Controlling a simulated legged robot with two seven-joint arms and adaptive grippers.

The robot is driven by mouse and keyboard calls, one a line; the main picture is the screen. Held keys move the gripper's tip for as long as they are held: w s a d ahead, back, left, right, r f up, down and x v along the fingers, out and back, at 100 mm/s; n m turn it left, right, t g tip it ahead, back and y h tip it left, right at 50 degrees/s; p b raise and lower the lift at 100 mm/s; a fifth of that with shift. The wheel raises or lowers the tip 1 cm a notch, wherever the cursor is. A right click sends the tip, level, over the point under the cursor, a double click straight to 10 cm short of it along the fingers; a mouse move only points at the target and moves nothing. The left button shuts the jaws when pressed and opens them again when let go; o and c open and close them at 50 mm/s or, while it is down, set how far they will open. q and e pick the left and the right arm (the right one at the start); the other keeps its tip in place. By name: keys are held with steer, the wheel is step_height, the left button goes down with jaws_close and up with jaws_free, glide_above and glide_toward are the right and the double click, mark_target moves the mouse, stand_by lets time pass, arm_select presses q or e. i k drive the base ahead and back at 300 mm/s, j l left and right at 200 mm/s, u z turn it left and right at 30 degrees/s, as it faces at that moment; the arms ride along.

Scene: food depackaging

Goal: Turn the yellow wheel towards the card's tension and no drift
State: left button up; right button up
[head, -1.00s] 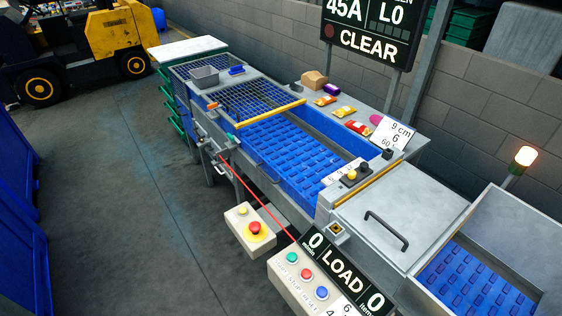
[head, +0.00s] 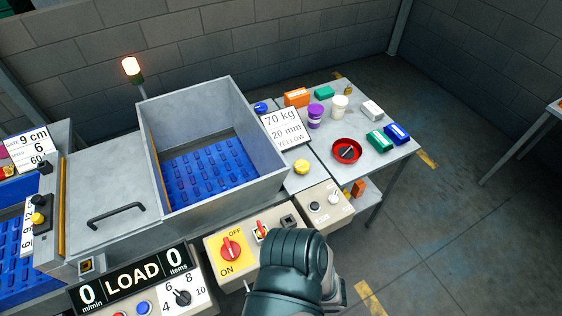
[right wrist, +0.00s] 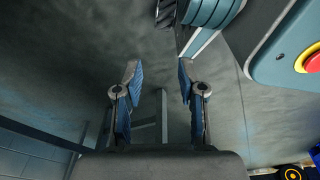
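A round yellow wheel (head: 302,167) sits on the grey ledge to the right of the conveyor's open hopper in the head view. Just behind it stands a white card (head: 285,130) reading 70 kg, 20 mm, YELLOW. A similar blue wheel (head: 260,107) is at the far end of the same ledge. In the right wrist view my right gripper (right wrist: 158,65) has its two fingers apart with nothing between them, over dark floor. It is not near the yellow wheel in that view. My left gripper is in neither current view.
A control box with a red ON/OFF switch (head: 231,249) and a smaller box with a knob (head: 334,198) stand in front. The grey table (head: 376,109) holds small packages and a red dish (head: 347,151). A dark arm part of mine covers the lower middle.

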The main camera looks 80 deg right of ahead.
mark_target(301, 166)
steer(key=z, duration=2.8)
